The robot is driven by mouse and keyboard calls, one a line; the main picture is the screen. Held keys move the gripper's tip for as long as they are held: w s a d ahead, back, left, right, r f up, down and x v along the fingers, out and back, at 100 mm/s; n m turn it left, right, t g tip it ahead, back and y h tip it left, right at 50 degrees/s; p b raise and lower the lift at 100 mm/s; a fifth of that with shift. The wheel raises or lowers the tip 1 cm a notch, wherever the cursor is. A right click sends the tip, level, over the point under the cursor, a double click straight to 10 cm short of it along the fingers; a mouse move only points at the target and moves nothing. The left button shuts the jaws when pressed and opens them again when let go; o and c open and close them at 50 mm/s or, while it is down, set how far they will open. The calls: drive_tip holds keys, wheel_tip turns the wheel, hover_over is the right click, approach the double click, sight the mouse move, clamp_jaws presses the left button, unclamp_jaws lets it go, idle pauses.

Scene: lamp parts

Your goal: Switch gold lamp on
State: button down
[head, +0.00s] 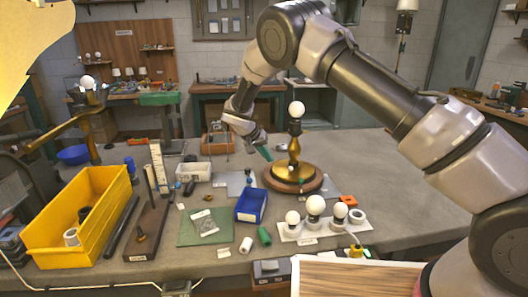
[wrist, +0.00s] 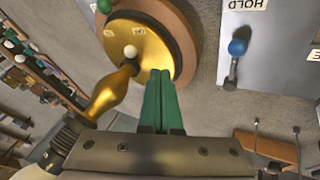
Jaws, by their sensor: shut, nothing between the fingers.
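The gold lamp (head: 294,150) stands upright on a round wooden base, with a white bulb (head: 296,108) on top. I cannot tell whether the bulb is lit. In the wrist view the lamp's gold base plate (wrist: 183,42) carries a small white knob (wrist: 130,51) between two small labels. My gripper (head: 269,157) is just left of the lamp's stem in the head view. Its green fingers (wrist: 160,72) are shut together and empty. Their tips are over the edge of the gold plate, to the right of the white knob. I cannot tell whether they touch the plate.
A grey plate with a blue-tipped lever (wrist: 237,47) and a HOLD label lies near the lamp. A blue bin (head: 251,205), a white bulb holder (head: 320,233) and a yellow bin (head: 75,222) stand on the bench. The bench right of the lamp looks fairly clear.

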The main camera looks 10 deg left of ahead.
sight(291, 167)
drive_tip(key=x, duration=0.3)
drive_tip(key=shift+w+d+f, duration=0.1)
drive_tip(key=shift+d+f, duration=0.1)
drive_tip(key=shift+f, duration=0.15)
drive_tip(key=d, duration=0.2)
drive_tip(key=shift+d+f, duration=0.1)
drive_tip(key=shift+d, duration=0.2)
drive_tip(key=shift+w+d+f, duration=0.15)
drive_tip(key=shift+d, duration=0.45)
